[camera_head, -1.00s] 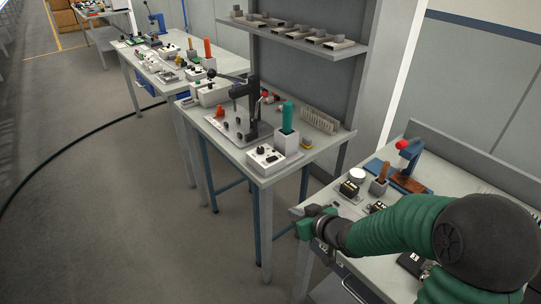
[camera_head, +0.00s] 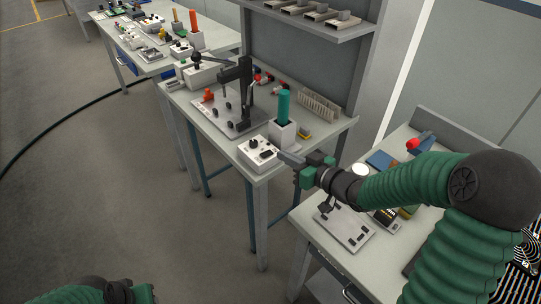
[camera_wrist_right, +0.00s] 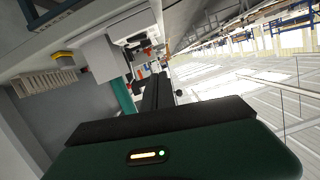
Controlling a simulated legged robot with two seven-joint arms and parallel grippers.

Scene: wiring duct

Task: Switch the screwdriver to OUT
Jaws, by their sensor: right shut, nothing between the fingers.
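A white control box (camera_head: 260,153) with dark knobs sits at the front corner of the middle table. Its labels are too small to read. Behind it, a teal-handled tool (camera_head: 284,104), possibly the screwdriver, stands upright in a pale block holder (camera_head: 283,134); the handle also shows in the right wrist view (camera_wrist_right: 122,96). My right gripper (camera_head: 284,158) is shut and empty, its tips just right of the control box; I cannot tell whether they touch it. My left gripper (camera_head: 125,291) is only partly in view at the bottom left, away from the tables.
A black press stand (camera_head: 246,90) on a grey plate stands left of the control box. A comb-like rack (camera_head: 320,107) and a yellow item (camera_head: 304,133) lie behind the holder. The right table (camera_head: 315,243) is under my right arm. Open floor (camera_head: 120,220) lies to the left.

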